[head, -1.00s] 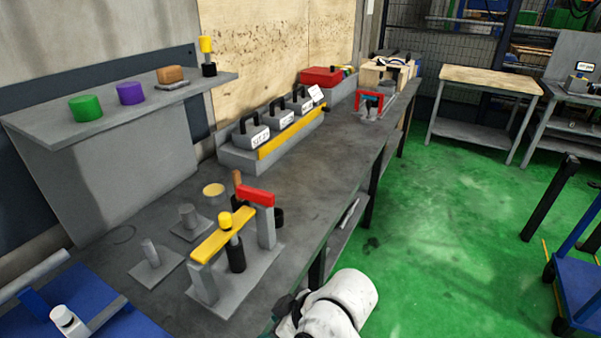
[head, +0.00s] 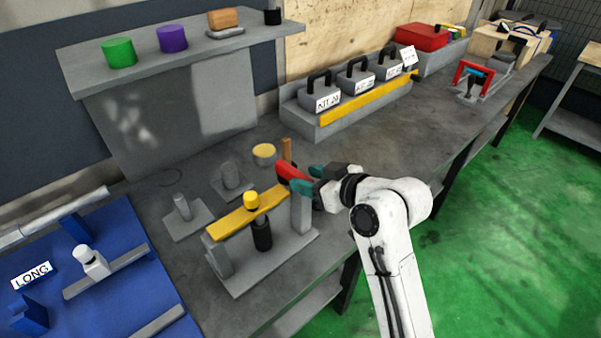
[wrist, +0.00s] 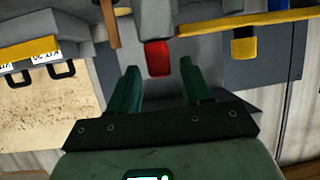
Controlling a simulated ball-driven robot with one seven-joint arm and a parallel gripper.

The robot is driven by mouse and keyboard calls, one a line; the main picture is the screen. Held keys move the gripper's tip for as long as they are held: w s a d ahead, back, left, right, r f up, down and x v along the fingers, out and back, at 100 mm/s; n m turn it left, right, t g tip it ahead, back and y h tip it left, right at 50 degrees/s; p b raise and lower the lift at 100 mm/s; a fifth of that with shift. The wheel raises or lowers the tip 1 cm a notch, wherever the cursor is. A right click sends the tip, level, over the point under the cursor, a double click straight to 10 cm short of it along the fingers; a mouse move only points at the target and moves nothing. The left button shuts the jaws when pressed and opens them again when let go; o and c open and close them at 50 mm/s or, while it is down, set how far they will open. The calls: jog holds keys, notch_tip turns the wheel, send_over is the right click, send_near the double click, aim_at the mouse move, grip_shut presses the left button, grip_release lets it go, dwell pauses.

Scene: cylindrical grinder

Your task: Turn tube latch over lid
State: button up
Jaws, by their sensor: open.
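The red latch (head: 290,174) sits on top of the right grey post (head: 300,212) of a grey stand. A yellow bar (head: 240,216) runs across the stand, its far end near that post. A dark tube (head: 262,236) stands by the bar, with a yellow cap (head: 250,200) above it. My gripper (head: 307,179) is open at the latch, coming from the right. In the wrist view the latch's red end (wrist: 157,58) shows between my teal fingertips (wrist: 159,75), with gaps on both sides. The latch's far part is partly hidden there.
A brown upright stick (head: 286,150) stands just behind the latch. Grey pegs on plates (head: 181,208) and a tan-topped disc (head: 264,151) lie to the left. A blue board (head: 100,300) is at front left. Labelled kit weights (head: 320,95) stand along the back. The bench middle is clear.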

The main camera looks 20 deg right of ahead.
aim_at(305, 178)
jog(key=shift+x, duration=1.9)
jog(key=shift+s, duration=0.1)
jog(key=shift+c, duration=0.3)
grip_shut()
